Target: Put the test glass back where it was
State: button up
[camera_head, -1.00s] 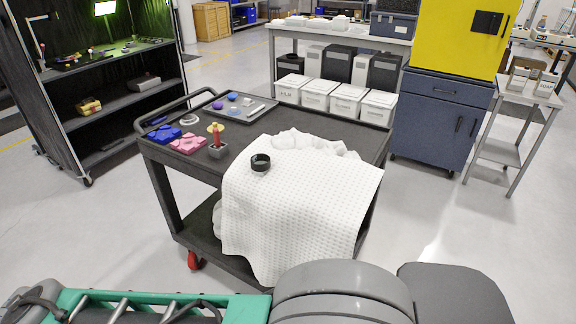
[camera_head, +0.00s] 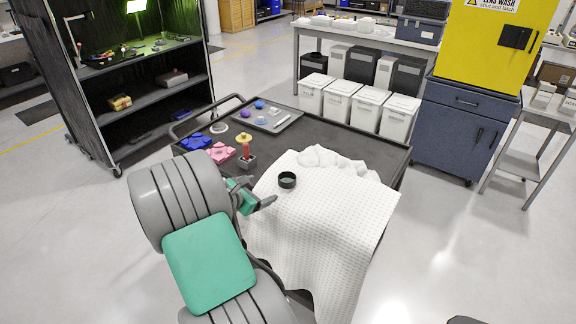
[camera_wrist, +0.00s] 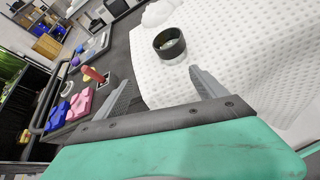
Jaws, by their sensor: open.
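A short black ring-shaped piece (camera_head: 287,180) sits on the white dimpled cloth (camera_head: 318,215) on the cart. In the wrist view the black ring (camera_wrist: 158,43) has a pale, glassy-looking inside; I cannot tell for sure that it is the test glass. My gripper (camera_head: 261,191) is open and empty, just left of the ring and near the cloth's left edge. In the wrist view my gripper (camera_wrist: 162,78) has its fingers spread, with the ring beyond the tips and roughly between them, apart from both.
Left of the cloth on the dark cart (camera_head: 355,138) are a blue block (camera_head: 193,141), a pink block (camera_head: 220,153) and a red post in a grey base (camera_head: 247,160). A tray (camera_head: 275,120) with small items lies behind. Crumpled white cloth (camera_head: 335,161) lies behind the ring.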

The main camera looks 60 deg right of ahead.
aim_at(286, 177)
jog(key=s+d+n, duration=0.1)
jog(key=d, duration=0.2)
jog(key=s+d+f+h+p, duration=0.1)
jog(key=s+d, duration=0.1)
jog(key=d, duration=0.2)
jog(key=s+d+n+g+p, duration=0.1)
jog(key=d, duration=0.2)
jog(key=shift+s+d+f+n, duration=0.2)
jog(key=shift+s+f+n, duration=0.1)
jog(key=shift+c, duration=0.2)
jog(key=c, duration=1.5)
jog(key=shift+r, duration=0.15)
grip_shut()
